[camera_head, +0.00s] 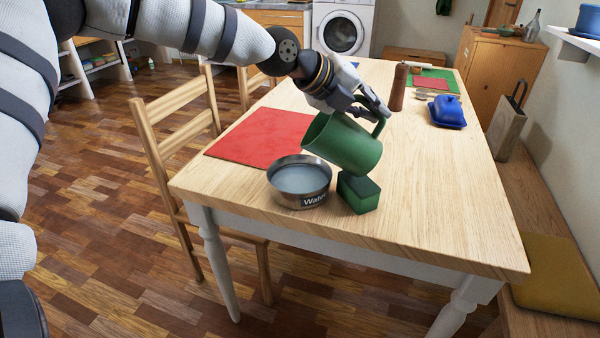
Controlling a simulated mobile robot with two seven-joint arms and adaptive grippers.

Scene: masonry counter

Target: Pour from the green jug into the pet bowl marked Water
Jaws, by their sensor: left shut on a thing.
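The green jug (345,146) is held tilted above the table, its open mouth to the left, over the right side of the pet bowl. My left gripper (376,118) is shut on the jug at its handle. The metal pet bowl marked Water (288,197) stands on the table just below and left of the jug's mouth. A greyish-blue surface that looks like liquid shows inside the bowl. No stream between jug and bowl can be made out. The inside of the jug is mostly hidden. My right gripper is not in view.
A green box (358,194) stands just right of the bowl, under the jug. A red mat (265,138) lies behind the bowl. A brown pepper mill (398,88) and a blue butter dish (447,113) stand farther back. The table's right front (440,220) is clear.

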